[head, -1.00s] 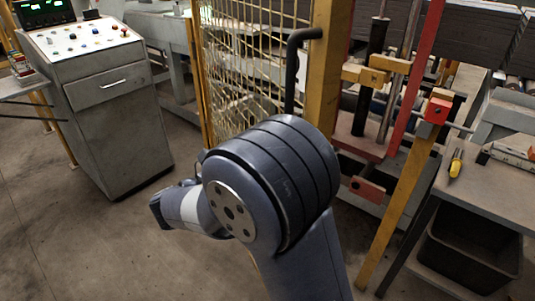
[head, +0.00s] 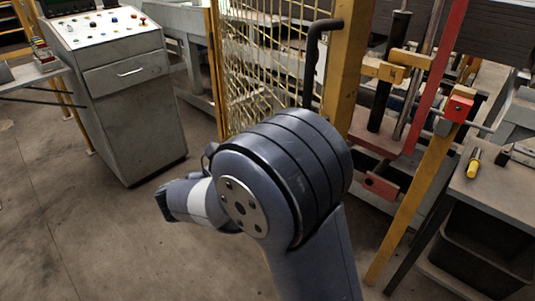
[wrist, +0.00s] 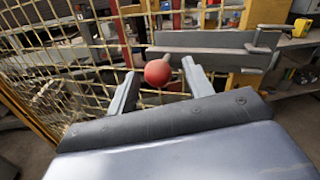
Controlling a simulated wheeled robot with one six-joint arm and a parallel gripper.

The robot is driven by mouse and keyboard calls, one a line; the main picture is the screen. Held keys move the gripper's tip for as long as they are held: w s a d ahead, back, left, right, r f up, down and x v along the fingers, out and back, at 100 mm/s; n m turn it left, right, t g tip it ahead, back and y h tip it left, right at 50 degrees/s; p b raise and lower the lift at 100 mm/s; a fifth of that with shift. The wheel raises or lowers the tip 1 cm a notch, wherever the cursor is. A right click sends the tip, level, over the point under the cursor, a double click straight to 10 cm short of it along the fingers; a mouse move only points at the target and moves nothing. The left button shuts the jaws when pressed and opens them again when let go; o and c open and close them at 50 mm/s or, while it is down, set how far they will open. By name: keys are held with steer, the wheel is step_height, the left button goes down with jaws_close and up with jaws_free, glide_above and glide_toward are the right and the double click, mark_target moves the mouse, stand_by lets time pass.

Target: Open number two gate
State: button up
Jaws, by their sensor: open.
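A yellow wire-mesh gate (head: 262,60) stands beside a thick yellow post (head: 345,60), with a dark bent handle bar (head: 310,65) at the post. The mesh also fills the left of the wrist view (wrist: 60,60). In the wrist view a red ball knob (wrist: 157,73) shows between the fingertips of my gripper (wrist: 158,68), just under a grey horizontal bar (wrist: 205,57). My gripper is open; I cannot tell whether the knob is within the fingers or beyond them. No gate number can be read. In the head view my arm hides the gate's lower part.
A grey control console (head: 125,85) stands at the left. At the right are a slanted yellow bar (head: 412,200) with a red block (head: 459,108), and a grey bench (head: 500,185) holding a yellow-handled tool (head: 473,165). Bare floor (head: 95,240) lies at front left.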

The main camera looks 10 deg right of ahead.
steer(key=v, duration=0.8)
steer(key=shift+s+a, duration=0.2)
steer(key=shift+a, duration=0.15)
